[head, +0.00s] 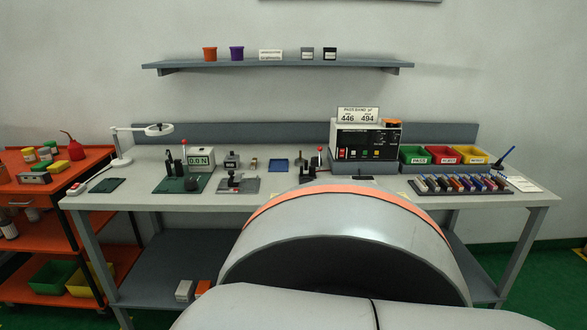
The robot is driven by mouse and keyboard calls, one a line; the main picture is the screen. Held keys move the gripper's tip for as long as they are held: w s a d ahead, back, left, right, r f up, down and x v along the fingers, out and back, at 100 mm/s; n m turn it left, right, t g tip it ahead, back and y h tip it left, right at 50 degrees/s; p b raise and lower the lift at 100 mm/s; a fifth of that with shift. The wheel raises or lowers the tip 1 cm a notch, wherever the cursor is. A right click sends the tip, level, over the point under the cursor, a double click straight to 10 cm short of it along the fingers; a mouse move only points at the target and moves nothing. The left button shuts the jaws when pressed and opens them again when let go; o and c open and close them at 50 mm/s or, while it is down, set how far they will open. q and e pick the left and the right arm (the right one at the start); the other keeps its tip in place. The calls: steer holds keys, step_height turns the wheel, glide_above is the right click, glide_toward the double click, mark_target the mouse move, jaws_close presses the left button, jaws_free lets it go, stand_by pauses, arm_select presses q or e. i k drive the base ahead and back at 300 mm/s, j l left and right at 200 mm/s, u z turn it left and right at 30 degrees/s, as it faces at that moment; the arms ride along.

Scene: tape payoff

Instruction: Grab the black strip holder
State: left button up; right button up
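A long dark rack (428,191) lies on the right half of the workbench and holds a row of several small coloured blocks or spools. A small black fixture (308,173) with a red-knobbed lever stands near the bench middle, left of the grey test instrument (366,140). Both are small in the head view, and I cannot tell for sure which is the black strip holder. Neither gripper is in view. A large grey and orange link of my own arm fills the lower middle and hides the bench's front edge there.
Red, green and yellow bins (452,155) stand behind the rack. A green mat (183,183) with a force gauge and a grey press (239,183) stand on the left half. A magnifier lamp (124,146) is at far left. An orange cart (28,214) stands left; a shelf (277,66) hangs above.

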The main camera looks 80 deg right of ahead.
mark_target(441, 182)
steer(key=z, duration=3.5)
